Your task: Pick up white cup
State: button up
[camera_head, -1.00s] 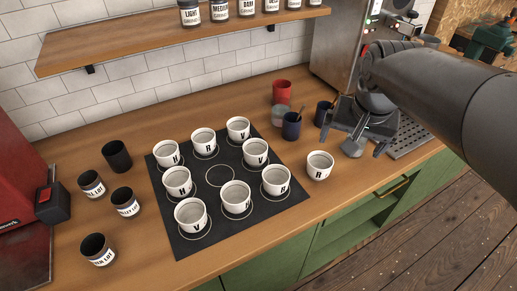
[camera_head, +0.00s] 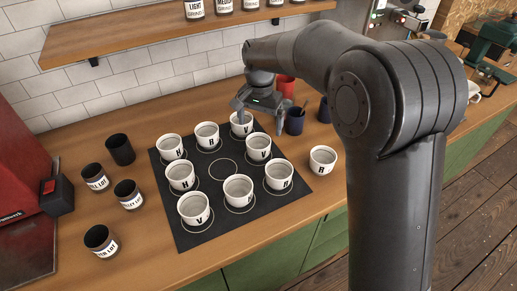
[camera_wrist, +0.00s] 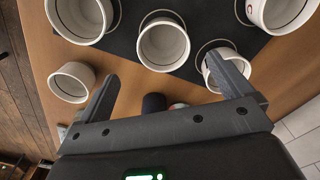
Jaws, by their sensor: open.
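Several white cups with black letters stand upright on a black mat (camera_head: 290,204) in a ring around an empty marked circle. One white cup marked R (camera_head: 323,160) stands off the mat to the right; it also shows at the left of the wrist view (camera_wrist: 72,84). My gripper (camera_head: 260,116) is open and empty at the mat's far right corner. One finger partly hides the far V cup (camera_head: 239,131). In the wrist view, the near V cup (camera_wrist: 163,46) lies ahead between the open fingers (camera_wrist: 172,78), and the right finger covers part of the far V cup (camera_wrist: 215,82).
Several black cups (camera_head: 120,149) stand left of the mat. A wooden shelf (camera_head: 150,30) with jars overhangs the back. Some counter front is clear.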

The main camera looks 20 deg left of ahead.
aim_at(258, 145)
notch_tip(258, 145, down, 5)
jog(key=shift+r, duration=0.15)
jog(key=shift+w+a+f, duration=0.1)
jog(key=shift+a+f, duration=0.05)
jog(key=shift+f, duration=1.2)
jog(key=shift+a+f, duration=0.1)
jog(key=shift+f, duration=1.2)
jog(key=shift+c, duration=0.4)
jog(key=c, duration=1.1)
jog(key=shift+r, duration=0.15)
